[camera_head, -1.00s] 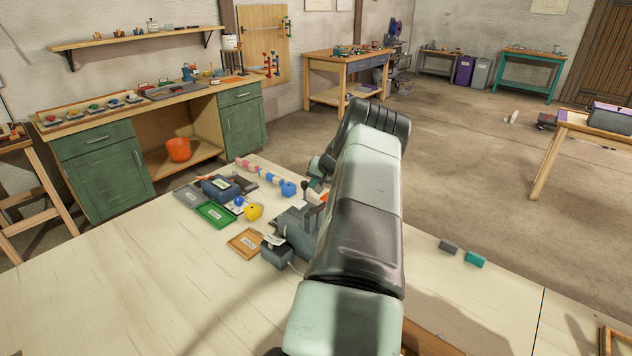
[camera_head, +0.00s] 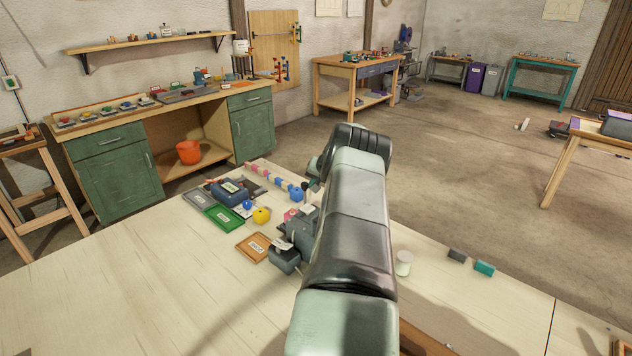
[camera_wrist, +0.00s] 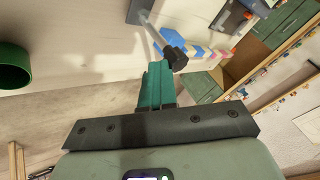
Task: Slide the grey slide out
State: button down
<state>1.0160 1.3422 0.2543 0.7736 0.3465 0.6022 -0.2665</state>
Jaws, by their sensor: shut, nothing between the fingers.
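A grey device (camera_head: 300,232) stands on the pale bench, just left of my forearm, which hides part of it. I cannot tell which part of it is the grey slide. In the wrist view a thin rod with a black knob (camera_wrist: 175,58) rises from a grey plate (camera_wrist: 140,12). My gripper (camera_wrist: 158,70) has teal fingers, closed together and empty. Their tips appear close to the black knob; I cannot tell whether they touch it. In the head view my arm mostly hides the gripper.
Left of the device lie a wooden tray (camera_head: 254,247), a green tray (camera_head: 223,217), a yellow object (camera_head: 261,215) and a blue box (camera_head: 231,192). A white cylinder (camera_head: 404,263) and grey and teal blocks (camera_head: 484,268) are right of my arm. The bench's left front is clear.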

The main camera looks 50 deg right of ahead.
jog(key=v, duration=1)
jog(key=shift+a, duration=0.15)
